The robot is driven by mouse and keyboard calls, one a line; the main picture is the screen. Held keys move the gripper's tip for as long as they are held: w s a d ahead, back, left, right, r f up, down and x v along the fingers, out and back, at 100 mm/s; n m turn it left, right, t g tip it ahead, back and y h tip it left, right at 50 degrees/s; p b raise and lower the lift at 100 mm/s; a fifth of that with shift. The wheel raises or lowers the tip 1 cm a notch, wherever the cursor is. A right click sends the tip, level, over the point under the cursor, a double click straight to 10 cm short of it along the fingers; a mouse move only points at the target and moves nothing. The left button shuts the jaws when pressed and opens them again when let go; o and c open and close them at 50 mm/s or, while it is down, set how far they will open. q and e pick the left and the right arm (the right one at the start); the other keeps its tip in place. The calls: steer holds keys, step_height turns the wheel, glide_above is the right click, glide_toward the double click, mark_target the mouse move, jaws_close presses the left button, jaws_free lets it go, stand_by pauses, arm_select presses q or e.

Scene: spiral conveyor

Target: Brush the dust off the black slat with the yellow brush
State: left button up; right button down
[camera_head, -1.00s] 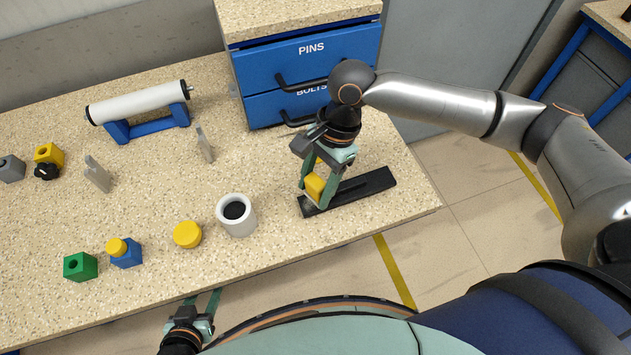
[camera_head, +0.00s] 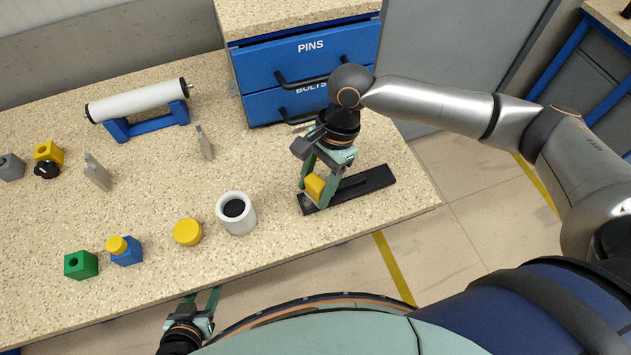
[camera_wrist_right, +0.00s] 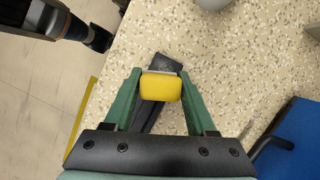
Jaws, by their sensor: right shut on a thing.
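The black slat (camera_head: 366,184) lies flat on the worktop near its right end. A greyish patch shows on its left end. My right gripper (camera_head: 318,194) is shut on the yellow brush (camera_head: 315,186), above the slat's left end. In the right wrist view the yellow brush (camera_wrist_right: 161,87) sits between the green fingers, with the slat (camera_wrist_right: 166,63) under and beyond it. Whether the bristles touch the slat is hard to tell. My left gripper (camera_head: 203,304) is at the bottom, off the table's front edge, with its fingers apart and nothing between them.
A white cup (camera_head: 237,214) with a dark inside stands left of the slat. Further left are a yellow disc (camera_head: 187,232), a blue block (camera_head: 127,252) and a green block (camera_head: 81,265). The blue drawer unit (camera_head: 305,75) stands behind. A white roller (camera_head: 137,102) is at back left.

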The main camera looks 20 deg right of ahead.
steer(key=shift+f, duration=0.4)
stand_by(0.5)
steer(key=shift+r, duration=0.15)
steer(key=shift+a+f, duration=0.25)
steer(key=shift+a, duration=0.55)
steer(key=shift+d+r, duration=0.15)
steer(key=shift+d, duration=0.05)
steer(key=shift+d+r, duration=0.2)
steer(key=shift+d, duration=0.5)
steer(key=shift+a+r, duration=0.15)
steer(key=shift+r, duration=1.4)
steer(key=shift+a+r, duration=0.15)
steer(key=shift+r, duration=1.4)
